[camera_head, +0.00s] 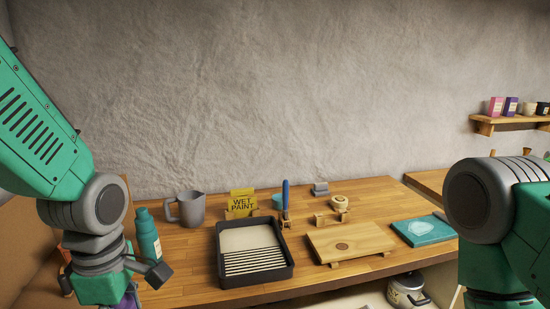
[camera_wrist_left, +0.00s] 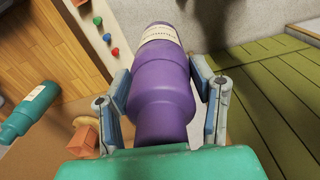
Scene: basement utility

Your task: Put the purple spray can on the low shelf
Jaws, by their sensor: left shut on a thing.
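The purple spray can (camera_wrist_left: 162,85) fills the middle of the left wrist view, with a pale label band near its far end. My left gripper (camera_wrist_left: 162,78) is shut on it, one finger on each side of the body. In the head view my left gripper (camera_head: 135,282) is at the lower left, by the bench's left end, and only a sliver of purple shows below it. A pale surface under the bench (camera_head: 372,301) shows at the bottom edge; I cannot tell whether it is the low shelf. My right arm is at the right, its gripper out of frame.
The bench (camera_head: 190,270) holds a teal bottle (camera_head: 147,235), a grey jug (camera_head: 187,209), a black paint tray (camera_head: 287,276), a wooden board (camera_head: 350,240) and a teal packet (camera_head: 424,230). A pot (camera_head: 406,290) stands below. A wall shelf (camera_head: 505,123) at right holds small boxes.

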